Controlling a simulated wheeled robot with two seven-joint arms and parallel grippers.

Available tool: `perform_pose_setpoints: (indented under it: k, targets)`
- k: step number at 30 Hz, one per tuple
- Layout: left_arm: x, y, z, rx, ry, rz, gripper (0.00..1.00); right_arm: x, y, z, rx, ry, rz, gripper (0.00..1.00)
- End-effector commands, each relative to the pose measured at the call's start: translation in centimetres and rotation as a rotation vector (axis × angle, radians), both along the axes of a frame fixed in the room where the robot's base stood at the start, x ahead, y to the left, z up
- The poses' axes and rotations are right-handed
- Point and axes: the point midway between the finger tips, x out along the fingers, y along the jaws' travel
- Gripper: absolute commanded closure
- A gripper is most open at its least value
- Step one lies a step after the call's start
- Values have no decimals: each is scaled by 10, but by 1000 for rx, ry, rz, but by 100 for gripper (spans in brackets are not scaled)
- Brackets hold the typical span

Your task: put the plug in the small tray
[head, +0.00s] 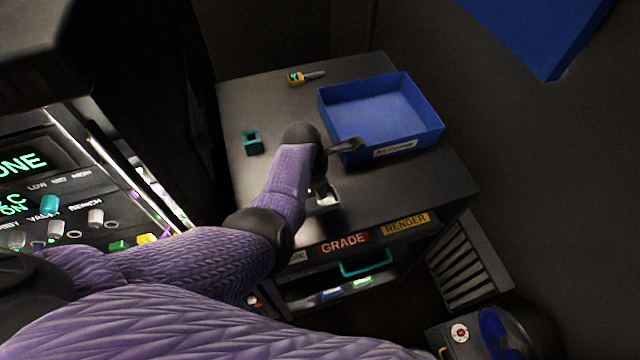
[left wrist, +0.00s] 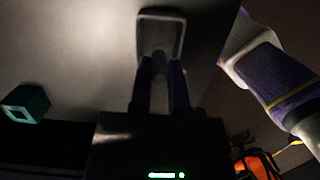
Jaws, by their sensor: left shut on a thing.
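My left gripper (left wrist: 160,85) is shut on the plug (left wrist: 160,66), a small grey piece between its two dark fingers in the left wrist view. The small tray (left wrist: 162,18), pale with a raised rim and rounded corners, lies just beyond the fingertips. I cannot tell whether the plug touches it. In the head view the small tray (head: 328,200) sits near the cabinet top's front edge, partly covered by my left arm. The left fingers (head: 318,188) are mostly hidden there, and the plug cannot be made out. My right gripper is not in view.
A large blue bin (head: 428,118) stands on the cabinet top (head: 445,180), behind and right of the small tray. A teal hollow block (head: 252,142) lies to the left, a yellow-handled tool (head: 298,78) at the back. A control panel (head: 75,210) stands at the left.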

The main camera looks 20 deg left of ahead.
Motion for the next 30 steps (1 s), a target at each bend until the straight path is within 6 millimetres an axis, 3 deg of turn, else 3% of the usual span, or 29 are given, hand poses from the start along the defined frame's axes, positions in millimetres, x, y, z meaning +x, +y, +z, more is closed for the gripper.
perform_pose_setpoints:
  k: [23, 24, 29, 30]
  targets:
    - [0, 0, -10, 0, 0, 0, 100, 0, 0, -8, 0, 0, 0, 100]
    - [0, 0, -10, 0, 0, 0, 74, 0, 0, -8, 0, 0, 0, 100]
    - [0, 0, -9, 0, 0, 0, 40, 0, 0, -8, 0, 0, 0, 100]
    - [0, 0, -9, 0, 0, 0, 37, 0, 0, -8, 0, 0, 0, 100]
